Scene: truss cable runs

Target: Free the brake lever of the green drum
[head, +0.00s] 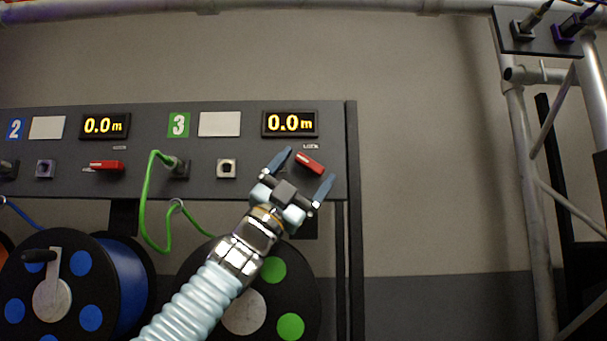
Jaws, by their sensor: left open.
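The green drum (301,287) stands at the lower middle, a black disc with green spots, partly hidden behind my left arm. Its panel section carries a green 3 label (179,125) and a display (290,123) reading 0.0 m. The red brake lever (310,162) sits below that display, by a small "LOCK" label, and tilts down to the right. My left gripper (305,173) is open, with its blue-grey fingers on either side of the lever in this view. I cannot tell whether they touch it. My right gripper is not in view.
A green cable (146,205) loops from a panel socket toward the drum. The blue drum (122,283) and its red lever (106,166) are at left. A truss (524,180) with a socket plate (540,38) stands at right. The wall between panel and truss is clear.

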